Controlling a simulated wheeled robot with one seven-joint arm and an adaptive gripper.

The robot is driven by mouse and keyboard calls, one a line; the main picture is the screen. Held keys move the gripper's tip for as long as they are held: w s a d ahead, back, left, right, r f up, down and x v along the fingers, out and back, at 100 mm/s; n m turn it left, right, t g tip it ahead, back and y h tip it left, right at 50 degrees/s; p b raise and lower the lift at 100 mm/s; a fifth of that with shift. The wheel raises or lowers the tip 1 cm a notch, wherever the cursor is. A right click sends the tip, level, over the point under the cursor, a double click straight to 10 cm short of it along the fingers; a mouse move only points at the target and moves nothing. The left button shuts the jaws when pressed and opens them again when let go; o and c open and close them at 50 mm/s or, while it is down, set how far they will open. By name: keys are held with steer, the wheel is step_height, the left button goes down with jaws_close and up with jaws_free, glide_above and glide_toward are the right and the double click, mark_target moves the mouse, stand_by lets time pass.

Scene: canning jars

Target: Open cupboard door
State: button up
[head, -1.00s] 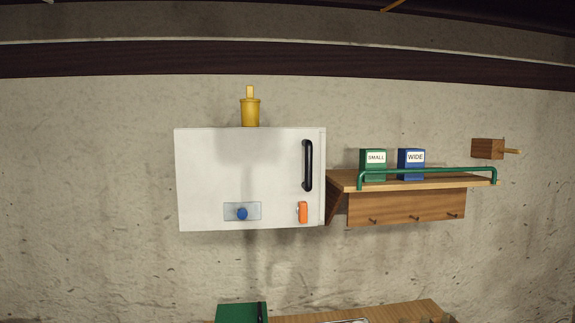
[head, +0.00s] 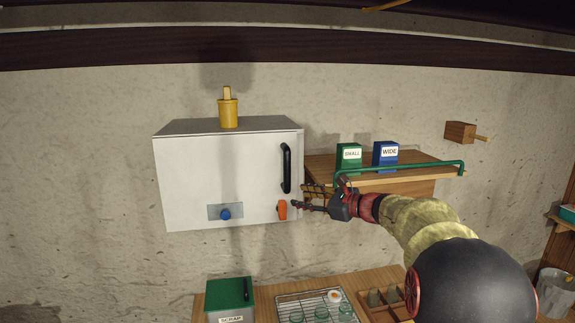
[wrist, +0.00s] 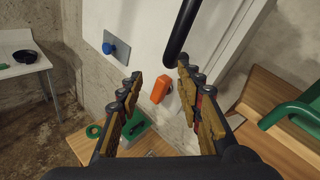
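A white wall cupboard (head: 215,170) has its door shut. A black vertical handle (head: 286,168) is on the door's right side, and it shows close up in the wrist view (wrist: 182,30). An orange latch (head: 282,210) sits below the handle; in the wrist view the orange latch (wrist: 161,89) lies beyond and between my fingertips. My gripper (head: 297,197) is open and empty, close to the door's lower right by the latch. I cannot tell if it touches anything.
A wooden shelf (head: 420,172) with a green rail (head: 410,171) is right of the cupboard, close by my gripper. Green SMALL (head: 348,157) and blue WIDE (head: 385,154) boxes stand on it. A yellow pot (head: 228,112) stands on the cupboard. Jars and a green-lidded box (head: 229,292) are below.

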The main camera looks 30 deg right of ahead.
mark_target(290, 171)
step_height(290, 171, up, 7)
steer(key=m+t, duration=0.2)
steer(key=m, duration=0.2)
steer(key=x, duration=0.2)
steer(key=p+x, duration=0.1)
steer(key=x, duration=0.2)
steer(key=d+x, duration=0.1)
steer(key=x, duration=0.2)
steer(key=shift+w+a+p, duration=0.1)
steer(key=shift+w+p, duration=0.25)
steer(key=shift+c, duration=1.2)
steer(key=shift+f, duration=0.1)
jaws_close()
